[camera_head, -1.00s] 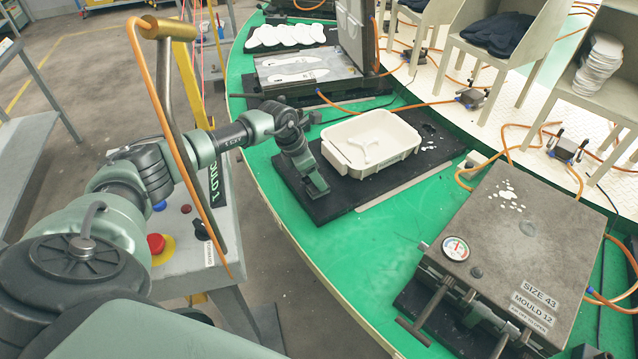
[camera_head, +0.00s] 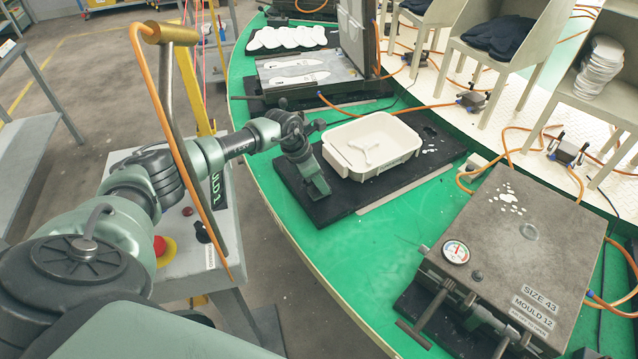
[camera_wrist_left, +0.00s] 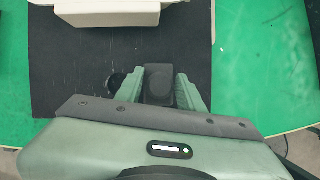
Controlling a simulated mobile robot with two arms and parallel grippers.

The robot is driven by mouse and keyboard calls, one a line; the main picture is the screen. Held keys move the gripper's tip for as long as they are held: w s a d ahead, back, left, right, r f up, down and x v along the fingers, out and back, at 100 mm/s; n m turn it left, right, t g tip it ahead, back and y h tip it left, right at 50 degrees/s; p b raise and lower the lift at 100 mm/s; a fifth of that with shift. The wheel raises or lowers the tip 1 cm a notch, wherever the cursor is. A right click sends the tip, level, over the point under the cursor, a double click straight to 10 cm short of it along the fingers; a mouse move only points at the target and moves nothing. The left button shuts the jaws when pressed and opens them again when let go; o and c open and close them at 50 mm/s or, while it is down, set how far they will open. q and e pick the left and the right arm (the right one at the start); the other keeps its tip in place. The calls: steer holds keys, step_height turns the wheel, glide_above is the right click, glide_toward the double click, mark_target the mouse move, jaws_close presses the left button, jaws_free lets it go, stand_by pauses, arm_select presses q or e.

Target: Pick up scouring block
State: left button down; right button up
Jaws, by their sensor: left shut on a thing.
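The scouring block (camera_wrist_left: 160,84) is a small dark block between the fingers of my left gripper (camera_wrist_left: 162,90) in the left wrist view. The fingers are shut on its two sides. In the head view my left gripper (camera_head: 319,190) points down over the front left part of a black mat (camera_head: 345,200), left of a white tray. The block is mostly hidden there by the gripper, and it is dark against the dark mat. I cannot tell whether it still touches the mat. My right gripper is not in view.
The white tray (camera_head: 338,160), holding a small white piece, stands close to the right of my left gripper. It also shows at the top of the left wrist view (camera_wrist_left: 108,12). A metal mould (camera_head: 520,245) stands at the right. The green table (camera_head: 350,255) is clear in front.

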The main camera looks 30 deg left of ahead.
arm_select(q)
step_height(320, 180, up, 20)
steer(key=b, duration=0.3)
steer(key=shift+f, duration=0.15)
steer(key=c, duration=1.5)
jaws_free()
jaws_close()
